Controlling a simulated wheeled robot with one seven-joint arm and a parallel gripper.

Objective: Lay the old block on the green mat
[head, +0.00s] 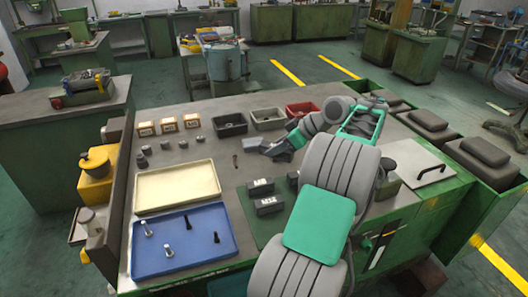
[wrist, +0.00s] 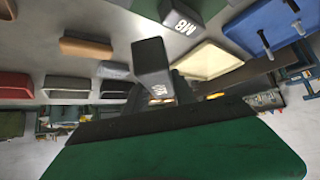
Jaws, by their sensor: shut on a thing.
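My gripper (head: 273,150) is above the bench behind the green mat (head: 242,212), pointing left and down. It is shut on a grey block (head: 252,143) at its tip; the finger contact is small and hard to see. Two dark blocks with white labels lie on the mat, a rear one (head: 260,187) and a front one (head: 268,205). Another dark block (head: 292,179) shows partly beside my arm. In the wrist view a labelled grey block (wrist: 152,62) is in the middle, and another (wrist: 183,18) is above it. My arm hides the mat's right part.
A cream tray (head: 176,202) and a blue tray (head: 150,268) with bolts lie left of the mat. Several bins stand at the back, among them a black bin (head: 230,132) and a red bin (head: 301,109).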

